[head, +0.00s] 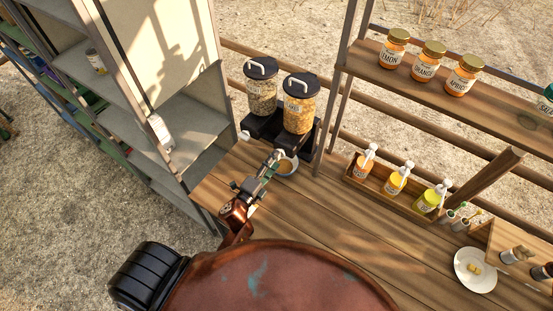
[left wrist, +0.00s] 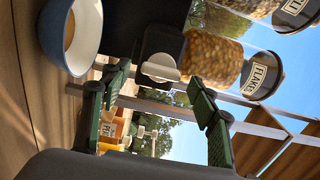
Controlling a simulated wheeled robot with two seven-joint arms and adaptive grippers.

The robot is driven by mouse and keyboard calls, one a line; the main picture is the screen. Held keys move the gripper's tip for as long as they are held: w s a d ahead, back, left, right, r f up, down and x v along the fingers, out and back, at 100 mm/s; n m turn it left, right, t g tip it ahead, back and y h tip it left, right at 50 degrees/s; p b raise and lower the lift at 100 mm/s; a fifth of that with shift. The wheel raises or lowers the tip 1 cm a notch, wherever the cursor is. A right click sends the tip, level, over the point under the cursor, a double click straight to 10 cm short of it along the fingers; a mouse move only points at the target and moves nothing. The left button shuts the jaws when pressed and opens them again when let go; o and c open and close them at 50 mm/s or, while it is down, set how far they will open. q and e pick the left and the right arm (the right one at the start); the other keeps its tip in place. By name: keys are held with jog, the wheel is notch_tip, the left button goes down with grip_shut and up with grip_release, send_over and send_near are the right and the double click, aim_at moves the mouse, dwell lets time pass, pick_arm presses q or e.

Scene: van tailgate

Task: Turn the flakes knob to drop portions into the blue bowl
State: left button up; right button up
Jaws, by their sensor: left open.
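The flakes dispenser (head: 299,104) is the right one of two clear dispensers with black lids, filled with golden flakes. Its label reads FLAKES in the left wrist view (left wrist: 262,76). Its pale grey knob (left wrist: 160,68) shows in front of a black housing. The bowl (head: 288,167), blue outside and white inside, stands below the dispenser, partly behind my gripper. In the left wrist view the bowl (left wrist: 88,48) shows something brownish-orange inside. My left gripper (head: 272,162) is open, its green-padded fingers (left wrist: 160,98) spread to either side of the knob, apart from it. My right gripper is not in view.
A second dispenser (head: 261,92) with its own pale knob (head: 244,136) stands to the left. A grey shelf unit (head: 190,125) borders the left side. A crate of pump bottles (head: 395,202) stands right. The wooden counter (head: 330,235) in front is clear.

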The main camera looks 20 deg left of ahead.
pick_arm(q)
jog(key=s+a, duration=0.1)
jog(key=s, duration=0.9)
jog(key=shift+a, duration=0.15)
jog(key=shift+c, duration=0.6)
